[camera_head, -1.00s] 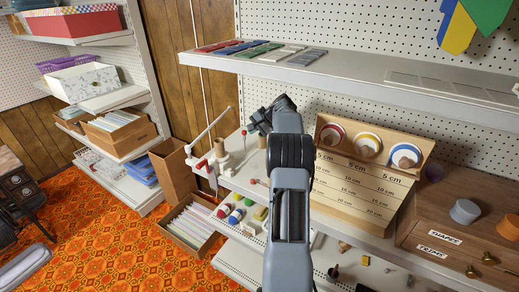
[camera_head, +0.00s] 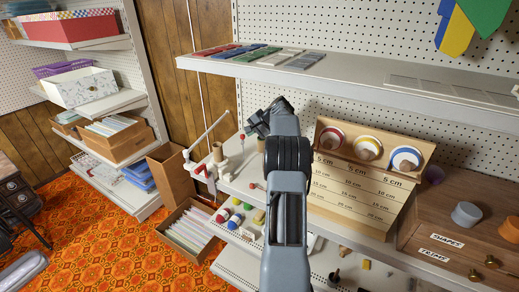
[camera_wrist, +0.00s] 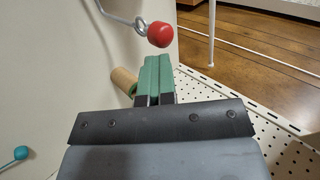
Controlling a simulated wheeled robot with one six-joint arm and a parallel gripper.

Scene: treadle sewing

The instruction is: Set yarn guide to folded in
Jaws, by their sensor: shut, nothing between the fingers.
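The yarn guide appears in the wrist view as a bent metal wire with an eye loop and a red knob (camera_wrist: 160,34) at its end. The knob is just beyond my gripper's green fingertips (camera_wrist: 157,62). My gripper is shut and empty; whether it touches the knob I cannot tell. In the head view a white device (camera_head: 205,172) with a slanted white rod stands at the shelf's left end. A small red tip (camera_head: 242,137) shows beside my wrist. My fingers are hidden there behind my arm.
A tan cylinder (camera_wrist: 124,80) is close behind my fingers in the wrist view. A teal knob (camera_wrist: 21,153) is at the lower left. A pegboard shelf (camera_wrist: 285,140) lies to the right.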

